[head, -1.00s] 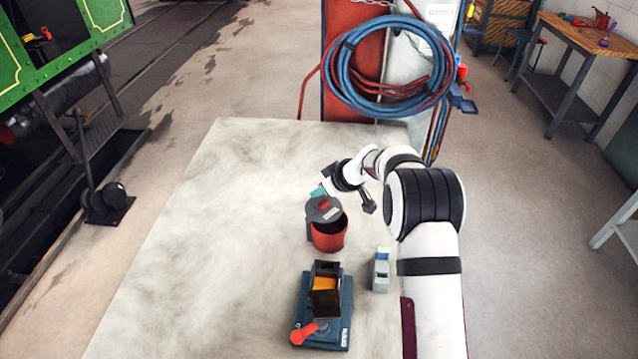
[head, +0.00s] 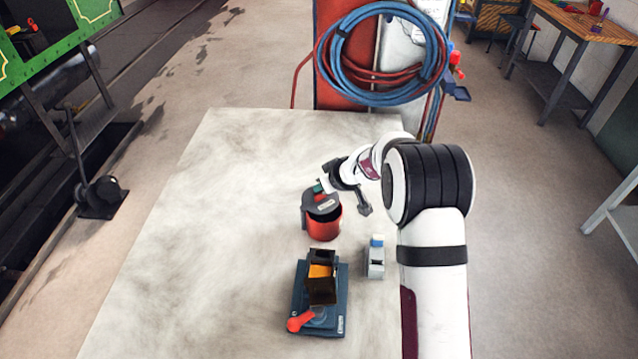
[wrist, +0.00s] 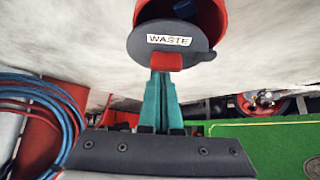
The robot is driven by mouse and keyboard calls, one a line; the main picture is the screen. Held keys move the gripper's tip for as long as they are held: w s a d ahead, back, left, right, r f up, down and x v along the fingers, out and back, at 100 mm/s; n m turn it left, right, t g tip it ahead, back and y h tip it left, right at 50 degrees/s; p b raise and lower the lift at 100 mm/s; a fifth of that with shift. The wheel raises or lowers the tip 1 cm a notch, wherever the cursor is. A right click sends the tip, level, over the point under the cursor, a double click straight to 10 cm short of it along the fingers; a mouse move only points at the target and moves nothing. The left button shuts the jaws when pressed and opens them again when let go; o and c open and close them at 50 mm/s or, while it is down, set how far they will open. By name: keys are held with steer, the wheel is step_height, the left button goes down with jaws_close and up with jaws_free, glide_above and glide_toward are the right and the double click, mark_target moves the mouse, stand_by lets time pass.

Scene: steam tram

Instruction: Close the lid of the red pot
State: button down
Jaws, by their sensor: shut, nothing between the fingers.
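The red pot (head: 324,228) stands upright on the pale table, beyond the dark blue device. Its round grey lid (head: 320,206) is open and tilted up at the far side of the rim, leaving a dark opening. In the wrist view the lid (wrist: 200,47) carries a white "WASTE" label and a red tab (wrist: 167,62). The pot (wrist: 211,12) shows behind it, with something blue inside. My gripper (head: 319,187) is on the lid's far side. In the wrist view its teal fingers (wrist: 160,74) are shut and empty, close at the tab; I cannot tell whether they touch.
A dark blue device (head: 318,298) with an open box and a red handle stands nearer on the table (head: 200,235). A small grey block (head: 375,262) with a blue top is right of it. The table's left side is clear. Coiled hoses (head: 380,45) hang beyond.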

mark_target(323, 197)
steer(key=shift+s+d+m+t+h, duration=0.25)
steer(key=shift+s+m+h, duration=0.1)
steer(key=shift+m, duration=0.25)
steer(key=shift+s+d+m+t+h, duration=0.15)
steer(key=shift+s+m+t+h, duration=0.15)
steer(key=shift+m, duration=0.3)
steer(key=shift+s+d, duration=0.35)
steer(key=shift+s, duration=0.35)
steer(key=shift+s+f, duration=0.1)
steer(key=shift+s, duration=0.1)
steer(key=shift+w, duration=0.1)
steer(key=w, duration=0.3)
steer(key=shift+w+a, duration=0.2)
steer(key=shift+w, duration=0.2)
steer(key=s+d+r+m+g, duration=0.1)
steer(key=s+r+m+g, duration=0.1)
steer(key=s+r, duration=0.7)
steer(key=s+d+r+m+g, duration=0.15)
steer(key=s+r, duration=0.35)
steer(key=s, duration=0.7)
steer(key=s+d+m+g+h, duration=0.1)
steer(key=s+d+m+g, duration=0.1)
steer(key=s, duration=0.9)
steer(key=s+d+f+m+g+h, duration=0.1)
steer(key=s+d+m, duration=0.4)
steer(key=s, duration=0.7)
steer(key=shift+s+g, duration=0.25)
steer(key=shift+g, duration=0.15)
